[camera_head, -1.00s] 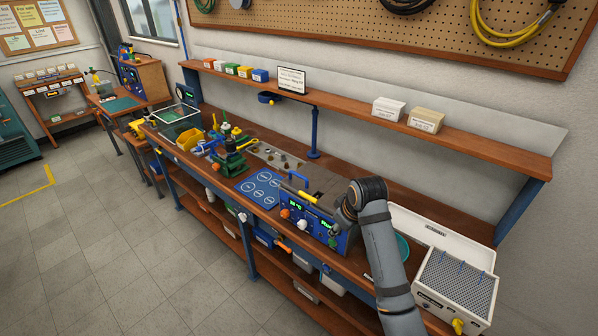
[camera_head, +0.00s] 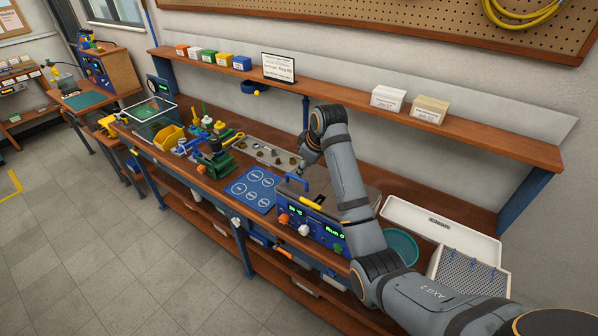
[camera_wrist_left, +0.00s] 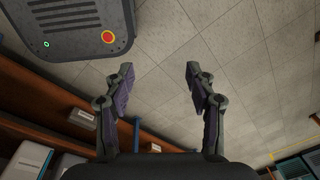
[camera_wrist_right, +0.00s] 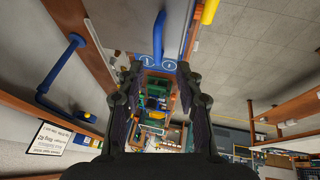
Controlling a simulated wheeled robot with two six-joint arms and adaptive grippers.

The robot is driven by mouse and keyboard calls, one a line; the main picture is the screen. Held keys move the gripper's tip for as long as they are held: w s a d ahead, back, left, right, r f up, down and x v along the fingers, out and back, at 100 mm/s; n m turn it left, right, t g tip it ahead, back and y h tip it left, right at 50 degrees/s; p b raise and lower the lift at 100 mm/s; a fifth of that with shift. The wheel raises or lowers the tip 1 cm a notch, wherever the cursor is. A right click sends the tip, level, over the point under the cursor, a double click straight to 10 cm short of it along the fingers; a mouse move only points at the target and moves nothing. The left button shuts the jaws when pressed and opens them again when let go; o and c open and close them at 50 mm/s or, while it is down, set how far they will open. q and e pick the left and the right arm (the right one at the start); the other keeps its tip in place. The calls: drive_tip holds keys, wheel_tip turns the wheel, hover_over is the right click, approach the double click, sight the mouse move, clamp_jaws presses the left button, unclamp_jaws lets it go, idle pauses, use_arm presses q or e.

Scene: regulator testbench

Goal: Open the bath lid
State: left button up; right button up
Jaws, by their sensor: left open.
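The bath (camera_head: 308,226) has a blue front with green displays and knobs. Its grey lid (camera_head: 318,189) looks closed and is partly hidden behind my right arm. A blue handle (camera_head: 296,178) stands at the lid's left side and a yellow bar (camera_head: 312,203) lies along the front. My right gripper (camera_head: 307,160) is above the lid's left part, near the blue handle. In the right wrist view its fingers (camera_wrist_right: 159,72) are apart and empty, with the blue handle (camera_wrist_right: 158,36) ahead of them. My left gripper (camera_wrist_left: 160,70) is open and empty over the floor.
A blue mat (camera_head: 252,190) and green fixtures (camera_head: 215,162) lie left of the bath. A teal bowl (camera_head: 402,245) and a white tray (camera_head: 440,228) are to its right. A shelf (camera_head: 350,115) runs above the bench.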

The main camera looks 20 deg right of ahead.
sight(296, 177)
drive_tip(key=x, duration=0.3)
drive_tip(key=p+x, duration=0.1)
drive_tip(key=shift+w+a+f, duration=0.1)
drive_tip(key=shift+w+a, duration=0.2)
drive_tip(key=shift+w, duration=0.25)
drive_tip(key=x, duration=0.3)
drive_tip(key=shift+w+d+p, duration=0.15)
drive_tip(key=shift+w+p, duration=0.1)
drive_tip(key=shift+p, duration=0.15)
drive_tip(key=shift+f, duration=0.2)
drive_tip(key=shift+s+d, duration=0.1)
drive_tip(key=shift+s, duration=0.1)
drive_tip(key=shift+c, duration=3.2)
use_arm(q)
drive_tip(key=shift+t, duration=0.3)
drive_tip(key=shift+w+a+r, duration=0.1)
drive_tip(key=shift+w+r, duration=0.35)
drive_tip(key=shift+w, duration=0.3)
drive_tip(key=shift+w+a+r, duration=0.1)
drive_tip(key=shift+w+r, duration=0.3)
drive_tip(key=shift+w, duration=0.3)
drive_tip(key=shift+w+r, duration=0.45)
drive_tip(key=shift+w, duration=0.3)
use_arm(e)
clamp_jaws()
